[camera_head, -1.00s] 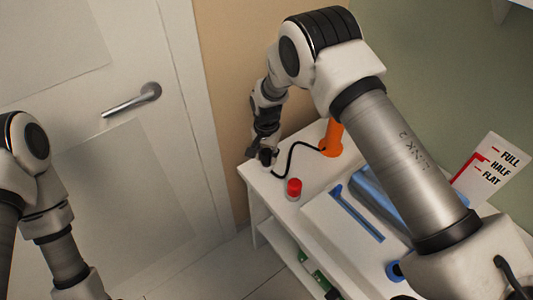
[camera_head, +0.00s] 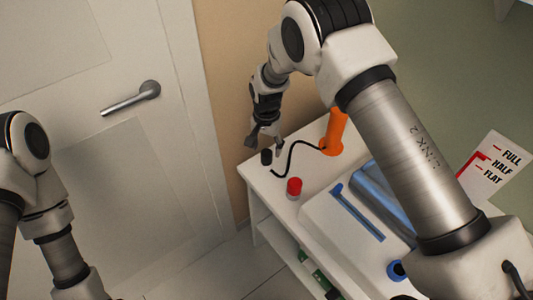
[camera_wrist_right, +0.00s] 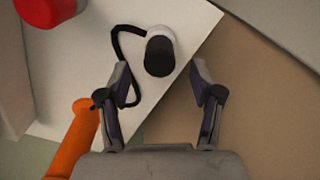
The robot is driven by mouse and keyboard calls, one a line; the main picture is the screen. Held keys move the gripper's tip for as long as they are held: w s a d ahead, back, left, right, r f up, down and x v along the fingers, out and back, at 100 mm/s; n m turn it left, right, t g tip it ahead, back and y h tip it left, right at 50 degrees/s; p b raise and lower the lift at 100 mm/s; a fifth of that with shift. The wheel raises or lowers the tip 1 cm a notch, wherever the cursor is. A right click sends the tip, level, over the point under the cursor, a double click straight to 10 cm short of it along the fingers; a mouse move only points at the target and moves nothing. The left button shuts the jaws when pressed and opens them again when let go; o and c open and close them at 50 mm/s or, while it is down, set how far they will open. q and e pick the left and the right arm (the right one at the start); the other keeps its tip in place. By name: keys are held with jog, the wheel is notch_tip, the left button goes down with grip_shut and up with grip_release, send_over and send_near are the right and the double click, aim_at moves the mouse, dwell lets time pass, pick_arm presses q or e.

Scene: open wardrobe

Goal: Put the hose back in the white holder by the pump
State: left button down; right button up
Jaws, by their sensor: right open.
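The black hose (camera_head: 291,146) curves over the white cabinet top from the orange pump (camera_head: 335,132) to a black end piece (camera_head: 266,157) near the corner. In the right wrist view this black end (camera_wrist_right: 160,57) stands with the white holder (camera_wrist_right: 158,32) showing around its far side; how deep it sits I cannot tell. The hose (camera_wrist_right: 115,45) loops beside it to the orange pump (camera_wrist_right: 75,140). My right gripper (camera_head: 265,143) is open and empty just above the black end, its fingers (camera_wrist_right: 163,80) apart and clear of it. My left gripper is out of view.
A red-topped white cylinder (camera_head: 294,188) stands in front of the hose. Blue items (camera_head: 358,213) lie to the right, near a FULL/HALF/FLAT card (camera_head: 494,170). A door (camera_head: 150,190) is at the left. The cabinet's edge is close to the black end.

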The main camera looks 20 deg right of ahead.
aim_at(267, 152)
notch_tip(267, 152, up, 8)
jog(key=shift+s+f, duration=0.1)
jog(key=shift+f, duration=0.1)
dwell(0.4)
